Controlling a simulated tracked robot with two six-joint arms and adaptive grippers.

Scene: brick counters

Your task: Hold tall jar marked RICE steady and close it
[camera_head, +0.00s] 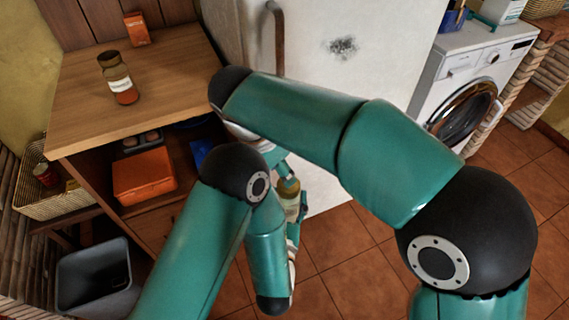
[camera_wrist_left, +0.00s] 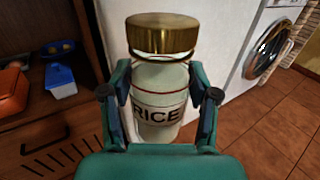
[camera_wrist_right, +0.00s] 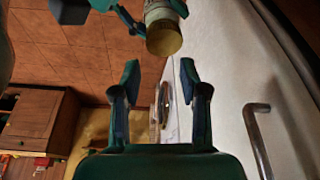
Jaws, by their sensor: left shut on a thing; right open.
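The tall RICE jar (camera_wrist_left: 158,92) stands upright between the fingers of my left gripper (camera_wrist_left: 160,106), which is shut on its body. Its gold lid (camera_wrist_left: 162,33) sits over the mouth; I cannot tell whether it is tight. In the head view the jar (camera_head: 290,203) is partly hidden by my arms. My right gripper (camera_wrist_right: 158,78) is open and empty. In the right wrist view the lid (camera_wrist_right: 164,38) faces me beyond and above the right fingertips, apart from them.
A wooden counter (camera_head: 180,75) at left holds a brown-lidded jar (camera_head: 117,80) and an orange box (camera_head: 137,29). An orange container (camera_head: 143,176) sits on the shelf below. A white fridge (camera_head: 375,60) stands close behind the jar, with a washing machine (camera_head: 465,75) at right.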

